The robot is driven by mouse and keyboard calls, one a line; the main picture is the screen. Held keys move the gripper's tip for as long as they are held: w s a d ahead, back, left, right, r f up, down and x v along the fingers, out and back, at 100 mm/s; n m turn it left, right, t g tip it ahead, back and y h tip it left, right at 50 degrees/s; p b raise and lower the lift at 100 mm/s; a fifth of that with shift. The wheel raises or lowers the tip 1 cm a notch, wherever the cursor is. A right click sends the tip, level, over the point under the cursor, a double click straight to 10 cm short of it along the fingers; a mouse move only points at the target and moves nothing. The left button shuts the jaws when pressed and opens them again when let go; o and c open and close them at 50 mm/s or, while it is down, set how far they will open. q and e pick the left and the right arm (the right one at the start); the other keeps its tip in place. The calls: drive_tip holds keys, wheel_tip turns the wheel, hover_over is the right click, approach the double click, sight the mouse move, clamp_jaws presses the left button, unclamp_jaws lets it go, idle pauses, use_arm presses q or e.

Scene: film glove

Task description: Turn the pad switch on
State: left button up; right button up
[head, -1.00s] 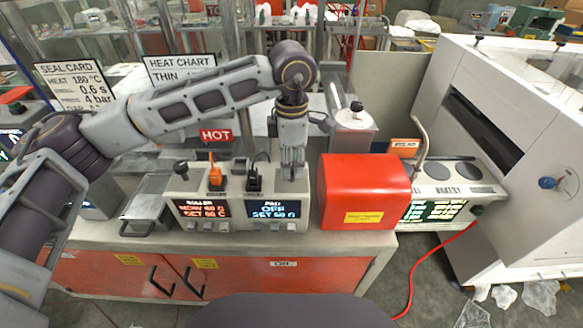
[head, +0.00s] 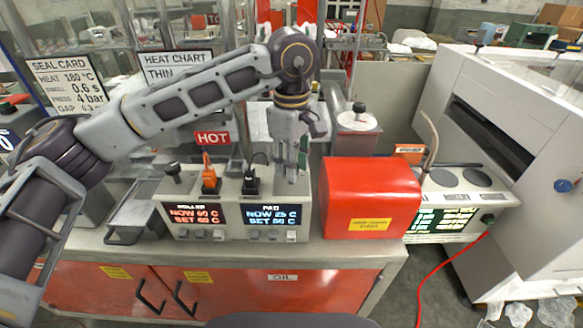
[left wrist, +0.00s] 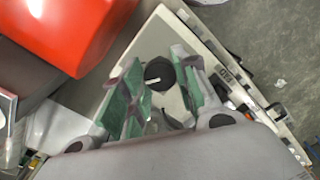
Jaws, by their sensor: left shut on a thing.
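The grey control box (head: 300,207) stands on the bench, with a left display (head: 195,214) reading NOW 60 C, SET 60 C. Its PAD display (head: 273,215) is lit and reads NOW 25 C, SET 60 C. My left gripper (head: 291,178) points down at the box top's right end and hides the pad switch in the head view. In the left wrist view, the pad switch (left wrist: 159,74) is a round black knob with a white pointer line, between the green-padded fingers of my left gripper (left wrist: 160,92), which is shut on it. My right gripper is out of view.
A red rounded box (head: 370,200) stands close to the right of my left gripper.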

use_arm(q)
drive_tip(key=shift+m+b, duration=0.5)
drive_tip(key=shift+m, duration=0.7)
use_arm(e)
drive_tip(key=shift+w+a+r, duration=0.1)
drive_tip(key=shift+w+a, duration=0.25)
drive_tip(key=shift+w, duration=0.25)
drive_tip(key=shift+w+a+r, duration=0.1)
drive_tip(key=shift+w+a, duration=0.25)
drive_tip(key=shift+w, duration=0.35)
use_arm(q)
drive_tip(key=o, duration=1)
drive_tip(key=shift+o, duration=0.2)
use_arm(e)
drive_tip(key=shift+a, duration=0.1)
use_arm(q)
drive_tip(key=shift+r, duration=0.15)
wheel_tip(320, 180, up, 12)
